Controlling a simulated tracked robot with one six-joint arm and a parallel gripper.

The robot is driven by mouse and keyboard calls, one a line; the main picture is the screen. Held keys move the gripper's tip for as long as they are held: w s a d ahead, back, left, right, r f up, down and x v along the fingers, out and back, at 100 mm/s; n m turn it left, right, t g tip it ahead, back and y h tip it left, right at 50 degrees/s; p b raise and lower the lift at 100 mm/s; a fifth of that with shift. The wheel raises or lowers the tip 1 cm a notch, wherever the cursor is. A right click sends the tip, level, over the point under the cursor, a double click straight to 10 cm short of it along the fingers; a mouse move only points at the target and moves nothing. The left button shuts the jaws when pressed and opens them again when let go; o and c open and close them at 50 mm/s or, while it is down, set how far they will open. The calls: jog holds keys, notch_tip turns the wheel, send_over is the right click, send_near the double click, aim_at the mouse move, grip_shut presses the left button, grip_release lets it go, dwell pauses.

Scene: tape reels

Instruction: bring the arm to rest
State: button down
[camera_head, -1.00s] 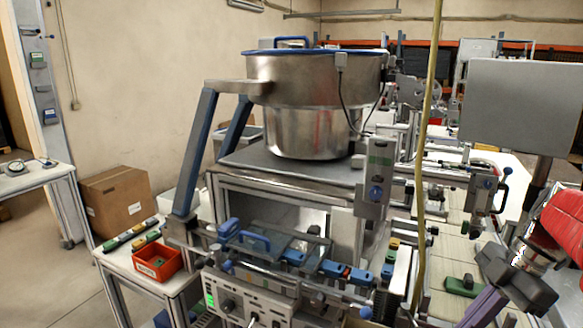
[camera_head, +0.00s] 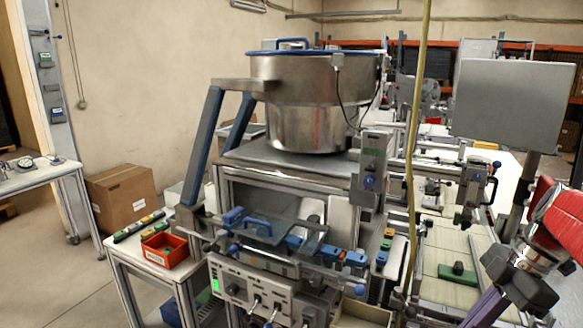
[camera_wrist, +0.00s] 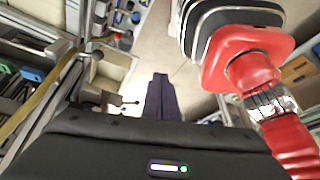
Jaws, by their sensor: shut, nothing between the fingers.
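My gripper (camera_head: 486,306) is at the lower right of the head view, with dark jaw mounts and purple fingers pointing down and left. The finger ends reach the bottom edge there. In the wrist view the purple fingers (camera_wrist: 160,88) lie together, shut and empty, above the floor. My red arm (camera_head: 562,225) is folded at the right edge of the head view. A red link with silver and black parts also shows in the wrist view (camera_wrist: 242,62).
A steel bowl machine (camera_head: 310,100) stands mid-view over a control box (camera_head: 245,290). A grey panel (camera_head: 513,105) rises behind my arm. A yellowish hose (camera_head: 411,180) hangs left of my gripper. A red bin (camera_head: 165,250) and cardboard box (camera_head: 122,197) are left.

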notch_tip(320, 180, down, 5)
jog(key=s+a+m+t+h, duration=0.1)
jog(key=m+h, duration=0.2)
jog(key=m, duration=1.1)
jog(key=s+a+r+m+t+h, duration=0.1)
jog(key=s+a+t, duration=0.1)
jog(key=a, duration=0.6)
jog(key=s+a+r+m+t, duration=0.1)
jog(key=s+a+t, duration=0.1)
jog(key=a, duration=0.7)
jog(key=shift+s+a+r+h, duration=0.2)
jog(key=shift+s+a+h, duration=0.15)
jog(key=shift+s, duration=0.45)
